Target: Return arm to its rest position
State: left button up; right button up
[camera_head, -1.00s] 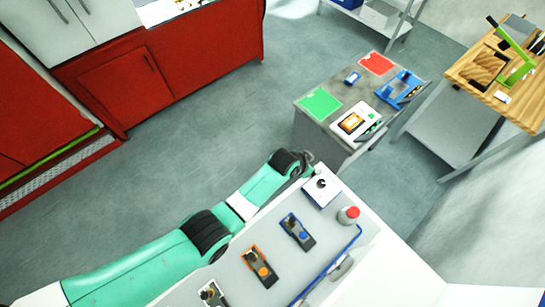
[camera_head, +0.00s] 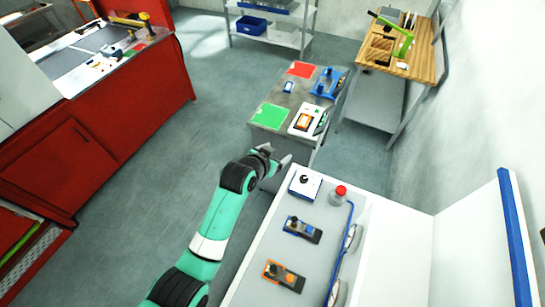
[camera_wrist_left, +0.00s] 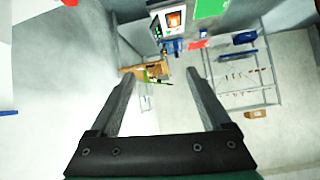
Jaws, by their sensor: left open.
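My left arm is teal with black joints and comes in from the lower left of the head view. Its left gripper (camera_head: 279,166) is past the far left corner of the white bench (camera_head: 258,235), close to the bench edge. In the left wrist view the two dark fingers of this gripper (camera_wrist_left: 160,85) are wide apart with nothing between them. Past them show a distant floor, a wooden workbench (camera_wrist_left: 150,72) and a shelf rack. My right arm and gripper are not in view.
A grey table with a green mat (camera_head: 270,116) stands beyond. Open floor lies left, before red cabinets (camera_head: 150,110).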

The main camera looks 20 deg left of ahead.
pick_arm(q)
jog(key=shift+w, duration=0.1)
dwell(0.3)
notch_tip(320, 180, up, 30)
jog(key=s+a+t, duration=0.2)
jog(key=a+t, duration=0.1)
jog(key=t, duration=0.5)
jog(key=s+a+r+n+t, duration=0.1)
jog(key=s+r+t, duration=0.7)
jog(key=s+r, duration=1.3)
jog(key=shift+s+a+r+n+t, duration=0.3)
jog(key=shift+s+r+n+t, duration=0.1)
jog(key=shift+r+n, duration=0.2)
jog(key=shift+w, duration=0.1)
